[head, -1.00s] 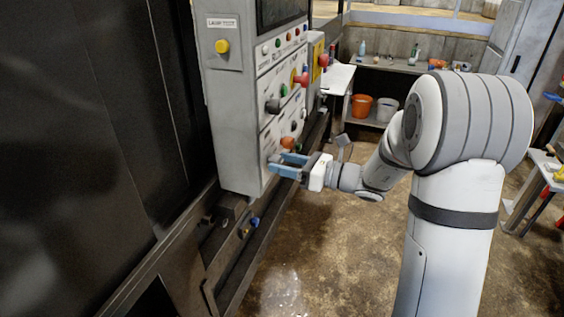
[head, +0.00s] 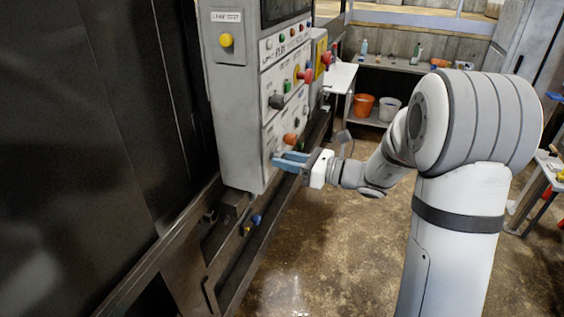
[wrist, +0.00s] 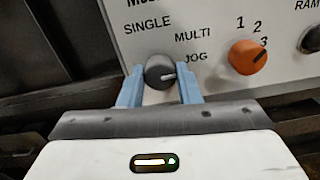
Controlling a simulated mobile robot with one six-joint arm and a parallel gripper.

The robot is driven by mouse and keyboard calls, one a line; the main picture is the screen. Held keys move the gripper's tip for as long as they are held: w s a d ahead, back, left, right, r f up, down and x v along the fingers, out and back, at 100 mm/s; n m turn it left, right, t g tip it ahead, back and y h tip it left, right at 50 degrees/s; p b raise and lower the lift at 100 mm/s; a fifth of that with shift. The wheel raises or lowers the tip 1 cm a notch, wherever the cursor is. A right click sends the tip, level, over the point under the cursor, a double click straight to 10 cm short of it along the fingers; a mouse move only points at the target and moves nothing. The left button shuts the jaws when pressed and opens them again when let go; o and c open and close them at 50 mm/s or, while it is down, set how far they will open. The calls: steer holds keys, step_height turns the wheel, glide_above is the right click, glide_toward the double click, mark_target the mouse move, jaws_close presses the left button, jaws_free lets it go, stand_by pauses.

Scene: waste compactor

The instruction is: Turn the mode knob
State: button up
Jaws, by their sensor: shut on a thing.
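The mode knob (wrist: 159,72) is a dark grey round knob on the white panel, under the labels SINGLE, MULTI and JOG. Its pale pointer line points right, toward the JOG side. My gripper (wrist: 160,84) has one blue finger on each side of the knob and is shut on it. In the head view my gripper (head: 290,160) reaches the lower part of the control panel (head: 235,130) from the right. The knob is hidden there behind the fingers.
An orange knob (wrist: 248,57) marked 1, 2, 3 sits close to the right of my fingers. Higher on the panel are a black knob (head: 276,101), a red button (head: 306,75) and a yellow button (head: 226,40). The floor (head: 310,240) in front is clear.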

steer(key=n+b, duration=0.2)
steer(key=b, duration=0.2)
steer(key=n+b, duration=0.3)
steer(key=b, duration=0.2)
steer(key=n+b, duration=0.3)
steer(key=b, duration=0.1)
steer(key=shift+w+d+f+b, duration=0.1)
steer(key=shift+d+f+b, duration=0.05)
steer(key=shift+d+b, duration=0.15)
steer(key=o, duration=0.9)
steer(key=shift+w+d, duration=0.15)
steer(key=shift+c, duration=0.2)
steer(key=shift+o, duration=0.5)
